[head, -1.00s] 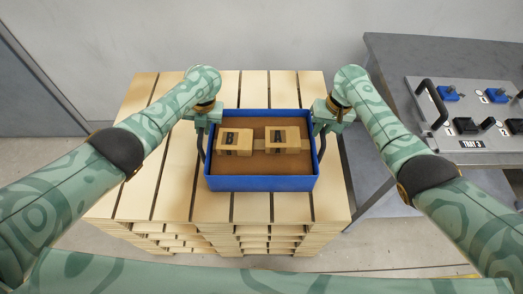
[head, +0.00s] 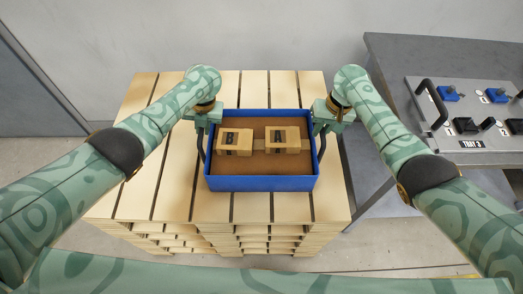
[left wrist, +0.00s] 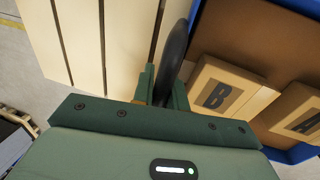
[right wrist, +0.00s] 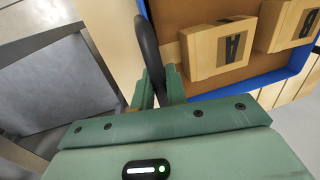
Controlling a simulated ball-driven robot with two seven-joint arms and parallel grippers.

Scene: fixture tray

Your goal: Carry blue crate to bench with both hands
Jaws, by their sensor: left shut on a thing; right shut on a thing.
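The blue crate (head: 262,184) is level, over the middle of the wooden pallet stack; I cannot tell whether it touches the top slats. It has a brown floor and holds two cardboard boxes, one at left (head: 235,143) and one at right (head: 283,140). A black handle stands on each side. My left gripper (head: 203,128) is shut on the left handle, which also shows in the left wrist view (left wrist: 174,50). My right gripper (head: 326,126) is shut on the right handle, also in the right wrist view (right wrist: 149,45). The grey bench (head: 395,52) stands at right.
The pallet stack (head: 165,190) has bare slats around the crate. On the bench lies a grey fixture tray (head: 470,90) with a black handle, blue and black parts and a "TRAY 3" label. A narrow gap separates pallets and bench. A wall stands behind.

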